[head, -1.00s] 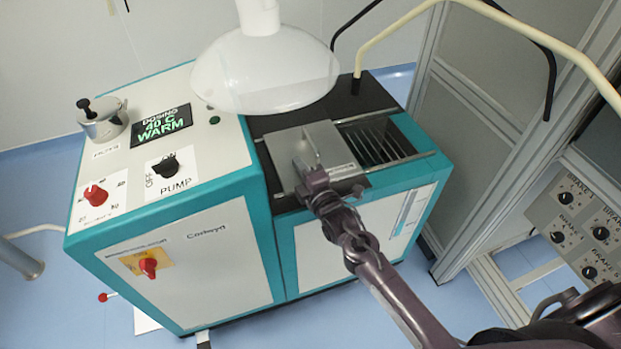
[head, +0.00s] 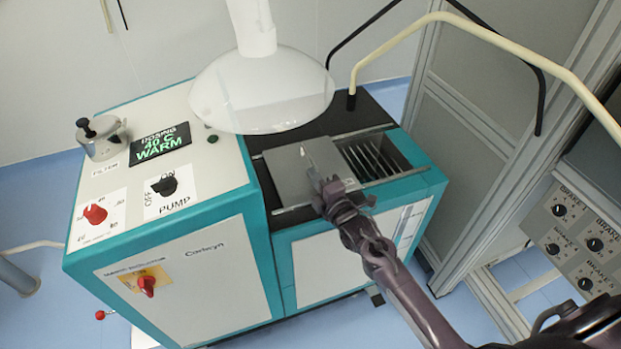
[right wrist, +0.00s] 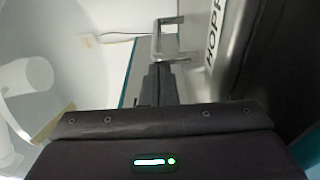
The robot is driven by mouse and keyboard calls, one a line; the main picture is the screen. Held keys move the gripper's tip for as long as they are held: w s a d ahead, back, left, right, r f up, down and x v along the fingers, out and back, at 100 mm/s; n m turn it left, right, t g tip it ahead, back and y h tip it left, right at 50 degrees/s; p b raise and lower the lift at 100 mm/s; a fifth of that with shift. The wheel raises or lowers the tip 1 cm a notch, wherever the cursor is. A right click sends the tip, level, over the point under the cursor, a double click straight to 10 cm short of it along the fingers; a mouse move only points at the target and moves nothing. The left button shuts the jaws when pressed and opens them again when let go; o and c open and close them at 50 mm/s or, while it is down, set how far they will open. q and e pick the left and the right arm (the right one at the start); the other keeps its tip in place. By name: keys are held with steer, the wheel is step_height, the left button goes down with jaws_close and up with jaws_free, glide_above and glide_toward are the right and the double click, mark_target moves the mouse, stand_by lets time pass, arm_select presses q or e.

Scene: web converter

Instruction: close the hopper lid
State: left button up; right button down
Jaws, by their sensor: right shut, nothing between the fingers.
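The hopper lid (head: 285,170) is a flat grey metal plate on rails on top of the teal and white machine. It lies left of the slatted hopper opening (head: 372,157), much of which is uncovered. An upright handle (head: 308,160) stands on the lid; it shows as a metal bracket in the right wrist view (right wrist: 158,40), beside the lid's lettered face (right wrist: 215,45). My right gripper (head: 330,188) is shut and empty, low over the lid just right of the handle. Its fingertips (right wrist: 160,68) appear close to the bracket; I cannot tell whether they touch. My left gripper is out of view.
A cream bent tube (head: 445,18) arches behind and right. The control panel (head: 165,185) with knobs is left of the lid. A brake panel (head: 590,235) stands at the right.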

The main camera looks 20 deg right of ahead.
steer(key=d+b, duration=0.1)
steer(key=d, duration=0.5)
steer(key=d+b, duration=0.1)
steer(key=d, duration=0.6)
steer(key=d+b, duration=0.1)
steer(key=d, duration=0.6)
steer(key=shift+w+b, duration=0.35)
steer(key=shift+b, duration=0.05)
steer(key=shift+d+r, duration=0.1)
steer(key=shift+d, duration=0.3)
